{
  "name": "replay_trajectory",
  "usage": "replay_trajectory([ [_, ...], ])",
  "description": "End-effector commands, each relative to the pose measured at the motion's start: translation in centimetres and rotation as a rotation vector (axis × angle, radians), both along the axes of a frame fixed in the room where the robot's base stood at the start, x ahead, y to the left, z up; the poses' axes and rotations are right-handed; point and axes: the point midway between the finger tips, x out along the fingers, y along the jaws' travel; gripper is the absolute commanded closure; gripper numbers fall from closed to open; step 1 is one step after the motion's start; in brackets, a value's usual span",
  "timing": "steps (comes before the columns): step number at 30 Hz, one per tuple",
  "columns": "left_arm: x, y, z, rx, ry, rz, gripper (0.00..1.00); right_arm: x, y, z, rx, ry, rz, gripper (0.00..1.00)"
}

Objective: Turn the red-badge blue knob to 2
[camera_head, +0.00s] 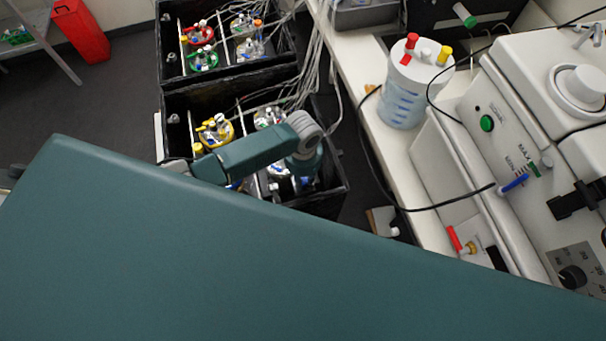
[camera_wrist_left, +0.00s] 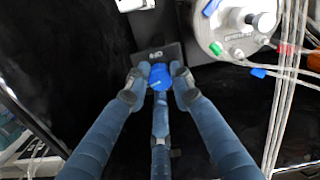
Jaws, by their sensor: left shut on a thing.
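A blue knob (camera_wrist_left: 159,75) stands on a dark plate (camera_wrist_left: 146,56) with a small pale mark in the left wrist view. My left gripper (camera_wrist_left: 160,84) is shut on this knob, with its padded fingers against the sides of it. No red badge is visible beside the knob, and its number scale cannot be read. In the head view my teal left arm reaches over the black crates, and the arm hides the fingers and the knob. My right gripper is not in view.
A round vessel lid (camera_wrist_left: 238,28) with coloured caps and tubes is close right of the knob. Black crates (camera_head: 222,82) hold several bottles with tubes. A white bench with a canister (camera_head: 404,92) and a white machine (camera_head: 490,100) stand right.

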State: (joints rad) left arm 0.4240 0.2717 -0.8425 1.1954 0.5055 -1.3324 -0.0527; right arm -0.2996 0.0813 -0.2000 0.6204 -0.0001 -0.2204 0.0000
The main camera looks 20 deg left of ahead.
Motion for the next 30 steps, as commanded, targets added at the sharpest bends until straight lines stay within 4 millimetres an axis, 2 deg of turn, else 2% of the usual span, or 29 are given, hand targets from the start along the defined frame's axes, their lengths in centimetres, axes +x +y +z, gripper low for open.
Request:
replay_trajectory([
  [3,0.1,0.0,0.3,0.0,-0.001,0.078,1.0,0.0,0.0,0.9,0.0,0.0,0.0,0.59],
  [12,0.2,0.0,0.2,0.001,-0.004,0.198,1.0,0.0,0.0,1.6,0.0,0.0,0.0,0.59],
  [29,0.3,0.0,0.2,0.0,-0.006,0.228,1.0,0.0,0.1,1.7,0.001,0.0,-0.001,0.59],
  [30,0.3,0.0,0.2,0.0,-0.006,0.228,0.73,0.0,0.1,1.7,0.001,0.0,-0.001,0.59],
])
